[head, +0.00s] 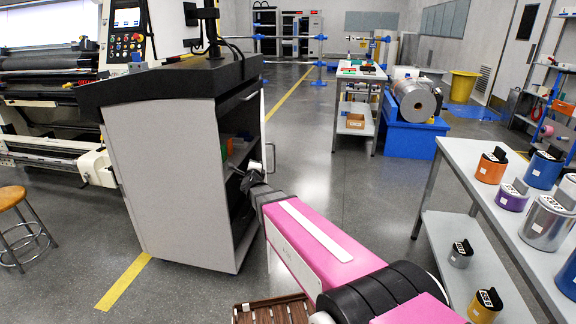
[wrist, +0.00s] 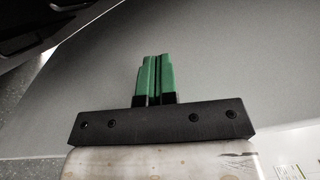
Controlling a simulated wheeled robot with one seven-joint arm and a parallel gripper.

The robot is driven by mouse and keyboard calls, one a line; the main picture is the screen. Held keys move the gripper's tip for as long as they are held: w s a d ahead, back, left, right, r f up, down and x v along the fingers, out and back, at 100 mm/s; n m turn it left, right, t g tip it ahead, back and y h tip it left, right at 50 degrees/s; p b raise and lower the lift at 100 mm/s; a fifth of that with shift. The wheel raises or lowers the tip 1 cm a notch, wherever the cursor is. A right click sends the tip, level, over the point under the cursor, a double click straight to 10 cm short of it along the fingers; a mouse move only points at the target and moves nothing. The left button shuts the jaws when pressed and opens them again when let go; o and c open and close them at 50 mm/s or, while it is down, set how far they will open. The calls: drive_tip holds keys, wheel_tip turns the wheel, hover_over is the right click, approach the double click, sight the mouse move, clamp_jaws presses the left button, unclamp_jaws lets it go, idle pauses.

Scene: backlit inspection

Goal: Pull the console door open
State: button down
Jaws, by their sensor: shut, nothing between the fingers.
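The console (head: 170,175) is a pale grey cabinet with a black sloped top, at the left of centre in the head view. Its shelved inside shows dark at the right. My arm reaches to the opening, and my gripper's tips are hidden or too small to tell there. In the wrist view my gripper (wrist: 155,60) has its green fingers shut together and empty, in front of a broad grey panel (wrist: 240,65). Contact cannot be told.
A workbench (head: 465,165) with several coloured rolls stands at the right. A brown slatted crate (head: 272,312) is low in front, near my arm. A stool (head: 22,225) is at the left. The floor (head: 335,185) between console and workbench is clear.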

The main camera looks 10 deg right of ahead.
drive_tip(key=w+d+r+m+h, duration=0.1)
drive_tip(key=w+r+m+h, duration=0.25)
drive_tip(key=m+h, duration=0.3)
drive_tip(key=s+f+m+g+h, duration=0.1)
drive_tip(key=s+m+g+h, duration=0.35)
drive_tip(key=m+g, duration=0.55)
drive_tip(key=s+f+m+g+h, duration=0.2)
drive_tip(key=s+m+g+h, duration=0.3)
drive_tip(key=m, duration=0.9)
drive_tip(key=w+d, duration=0.2)
drive_tip(key=d, duration=1.1)
drive_tip(key=shift+w+d+r+g, duration=0.2)
drive_tip(key=shift+w+r+g, duration=0.05)
drive_tip(key=shift+w+g, duration=0.1)
drive_tip(key=shift+d+n, duration=0.1)
drive_tip(key=shift+n, duration=0.15)
